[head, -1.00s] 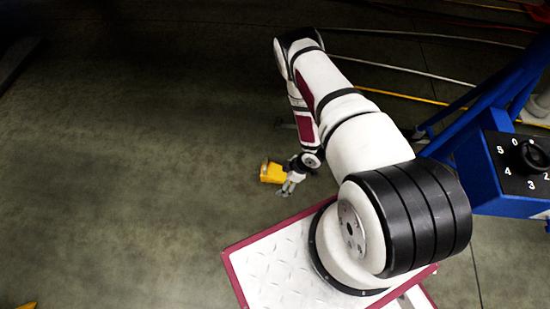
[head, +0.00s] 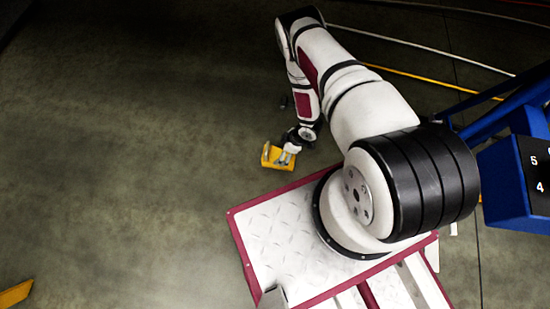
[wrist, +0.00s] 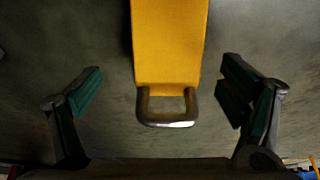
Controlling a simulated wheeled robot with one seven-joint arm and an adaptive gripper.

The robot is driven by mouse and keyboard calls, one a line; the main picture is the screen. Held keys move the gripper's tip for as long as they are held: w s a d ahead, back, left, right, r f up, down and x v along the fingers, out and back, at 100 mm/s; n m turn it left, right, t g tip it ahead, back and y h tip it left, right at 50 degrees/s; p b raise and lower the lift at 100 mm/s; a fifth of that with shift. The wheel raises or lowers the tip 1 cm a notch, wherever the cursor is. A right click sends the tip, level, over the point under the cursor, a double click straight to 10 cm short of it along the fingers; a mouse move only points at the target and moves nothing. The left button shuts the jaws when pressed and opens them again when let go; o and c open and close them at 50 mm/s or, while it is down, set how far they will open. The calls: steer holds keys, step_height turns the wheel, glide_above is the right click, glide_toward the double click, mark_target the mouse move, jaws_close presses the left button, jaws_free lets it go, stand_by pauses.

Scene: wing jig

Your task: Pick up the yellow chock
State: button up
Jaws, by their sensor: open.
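The yellow chock (head: 271,156) lies on the floor beside my base, left of my arm. In the wrist view the chock (wrist: 169,45) fills the top middle, with a metal loop handle (wrist: 167,109) at its near end. My gripper (head: 288,156) is down at the chock in the head view and partly covers it. In the wrist view my gripper (wrist: 163,90) is open, with one finger well to each side of the handle. A gap shows between each finger and the chock, and nothing is held.
A blue stand (head: 508,180) with a numbered dial panel is at the right. Another yellow object (head: 15,294) lies at the lower left.

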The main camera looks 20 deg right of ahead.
mark_target(275, 155)
steer(key=shift+a+b+x, duration=0.25)
steer(key=shift+b+x, duration=0.5)
steer(key=shift+x, duration=0.7)
steer(key=shift+a+b+x, duration=0.25)
steer(key=shift+b+x, duration=0.5)
steer(key=shift+x, duration=0.7)
steer(key=shift+s+r, duration=0.2)
steer(key=shift+c, duration=0.2)
steer(key=c, duration=2)
steer(key=shift+r, duration=0.15)
